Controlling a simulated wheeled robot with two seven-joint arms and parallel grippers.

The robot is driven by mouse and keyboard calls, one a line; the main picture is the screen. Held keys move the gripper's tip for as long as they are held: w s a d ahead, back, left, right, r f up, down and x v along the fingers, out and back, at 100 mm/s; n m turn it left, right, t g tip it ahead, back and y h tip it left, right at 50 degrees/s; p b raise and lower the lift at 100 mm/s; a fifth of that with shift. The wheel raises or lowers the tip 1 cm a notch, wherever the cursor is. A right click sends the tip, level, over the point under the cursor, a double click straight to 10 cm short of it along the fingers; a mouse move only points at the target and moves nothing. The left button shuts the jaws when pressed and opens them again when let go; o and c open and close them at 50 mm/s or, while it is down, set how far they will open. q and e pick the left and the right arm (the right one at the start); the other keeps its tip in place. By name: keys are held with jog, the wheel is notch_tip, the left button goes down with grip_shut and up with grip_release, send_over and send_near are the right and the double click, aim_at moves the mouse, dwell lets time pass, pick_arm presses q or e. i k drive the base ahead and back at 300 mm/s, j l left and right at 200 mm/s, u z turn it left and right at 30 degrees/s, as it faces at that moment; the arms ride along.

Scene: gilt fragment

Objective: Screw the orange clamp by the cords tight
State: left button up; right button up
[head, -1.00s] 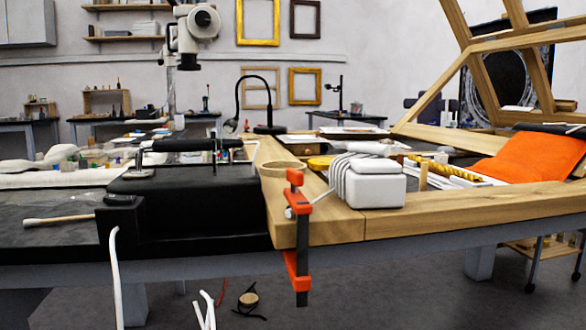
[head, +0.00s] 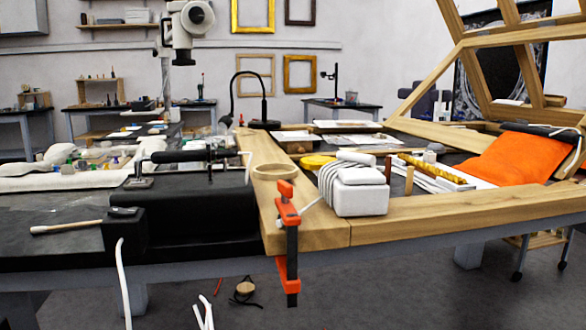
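The orange clamp (head: 288,238) with a black bar grips the front edge of the wooden frame, at the middle of the head view. Its upper orange jaw sits on top of the wood and its lower orange part hangs below the table edge. A small grey knob shows at the left of the upper jaw. White cords (head: 325,184) are looped around the left end of a white block, just right of the clamp. How tight the clamp is cannot be seen. Neither of my grippers is in view.
A black box-shaped device (head: 190,212) stands left of the clamp, with a white cable hanging from its front. A wooden ring (head: 275,172) lies behind the clamp. An orange cushion (head: 515,160) lies at the right. The floor before the table is mostly clear.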

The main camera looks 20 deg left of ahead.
aim_at(287, 189)
jog(key=k+l+z, duration=0.1)
jog(key=k+l, duration=0.2)
jog(key=k+l+z, duration=0.1)
jog(key=k+l, duration=0.2)
jog(key=l, duration=0.2)
jog(key=k+l, duration=0.15)
jog(key=l, duration=0.2)
jog(key=k+l, duration=0.15)
jog(key=l, duration=0.2)
